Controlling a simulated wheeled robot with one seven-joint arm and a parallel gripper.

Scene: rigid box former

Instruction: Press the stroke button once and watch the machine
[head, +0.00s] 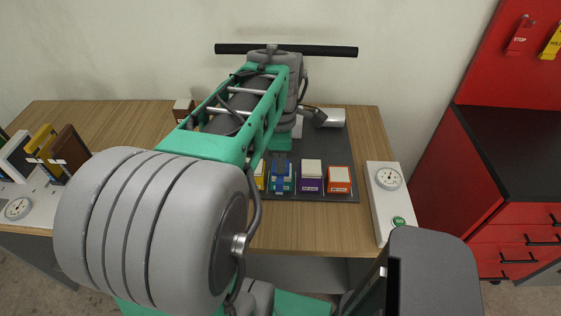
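A green round button (399,222) marked "GO" sits on the front end of a white panel (386,207) at the table's right edge. A round white dial (388,179) is on the same panel, behind the button. Nothing touches the button. My teal and grey arm reaches over the table from the lower left. My arm hides much of the machine area.
Small white-topped boxes, among them a purple one (311,177) and an orange one (339,180), stand on a dark mat (352,150). Another white panel with a dial (18,208) and upright coloured pieces (70,155) are at left. A red cabinet (515,225) stands at right.

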